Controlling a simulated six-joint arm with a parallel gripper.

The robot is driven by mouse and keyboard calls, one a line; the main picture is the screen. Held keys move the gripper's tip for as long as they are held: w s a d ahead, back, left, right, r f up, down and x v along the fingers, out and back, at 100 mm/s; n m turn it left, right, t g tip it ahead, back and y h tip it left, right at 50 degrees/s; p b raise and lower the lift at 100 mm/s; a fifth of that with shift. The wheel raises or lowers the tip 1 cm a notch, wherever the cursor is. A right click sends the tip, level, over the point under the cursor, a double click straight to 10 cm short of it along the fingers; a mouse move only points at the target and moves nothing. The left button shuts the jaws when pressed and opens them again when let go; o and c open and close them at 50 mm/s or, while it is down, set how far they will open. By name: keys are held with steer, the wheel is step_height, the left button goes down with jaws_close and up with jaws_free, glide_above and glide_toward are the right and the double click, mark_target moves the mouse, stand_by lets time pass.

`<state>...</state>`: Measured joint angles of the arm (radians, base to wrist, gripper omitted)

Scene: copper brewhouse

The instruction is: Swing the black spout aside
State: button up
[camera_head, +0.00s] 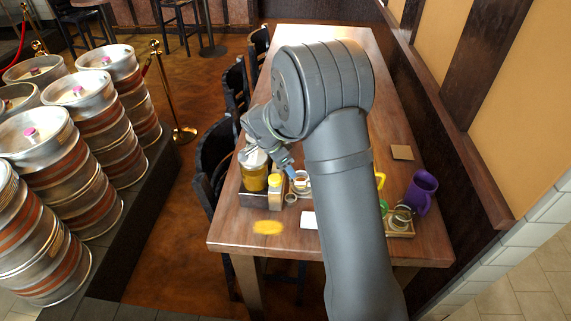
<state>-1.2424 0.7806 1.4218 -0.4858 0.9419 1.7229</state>
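I cannot make out a black spout; it may be hidden behind my arm or too small to tell. A dark caddy (253,200) stands near the left edge of the wooden table, holding a glass jar (254,180) of amber contents with a pale top and a yellow-capped container (274,181). My arm reaches over the table from the front. My gripper (290,172) points down just right of the jar, near a small white cup (302,184). Its fingers are too small and partly hidden, so its opening is unclear.
A yellow patch (268,228) and white paper (309,219) lie at the front of the table (236,234). A purple mug (422,192) and a tray (403,234) with a glass are right of my arm, with a tan coaster (402,152) behind. Dark chairs line the left side.

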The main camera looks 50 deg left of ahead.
steer(key=v, duration=1.7)
steer(key=shift+r, duration=0.2)
steer(key=x, duration=1.7)
steer(key=shift+f, duration=0.2)
steer(key=shift+r, duration=0.1)
